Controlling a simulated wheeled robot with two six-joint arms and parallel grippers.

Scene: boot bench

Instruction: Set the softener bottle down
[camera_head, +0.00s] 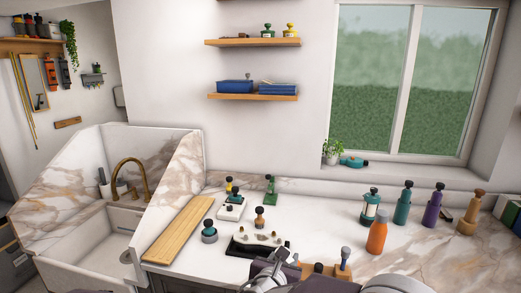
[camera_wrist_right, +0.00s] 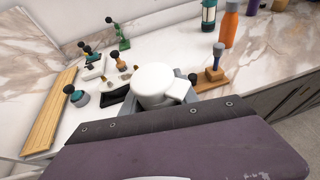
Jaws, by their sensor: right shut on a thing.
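My right gripper (camera_head: 277,268) shows at the bottom middle of the head view, over the front of the counter. Its dark purple housing (camera_wrist_right: 180,145) fills the lower part of the right wrist view. Just beyond the housing is a white, round-topped thing (camera_wrist_right: 154,84), apparently the softener bottle, with grey finger parts partly showing around it. The gripper is shut on it. The bottle's lower part is hidden, and I cannot tell whether it touches the counter. My left gripper is not in view.
A black tray (camera_head: 236,249) lies left of the gripper, and a wooden block with a knobbed tool (camera_head: 344,259) stands close on its right. An orange bottle (camera_head: 377,237) and several others stand further right. A wooden board (camera_head: 180,228) lies beside the sink.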

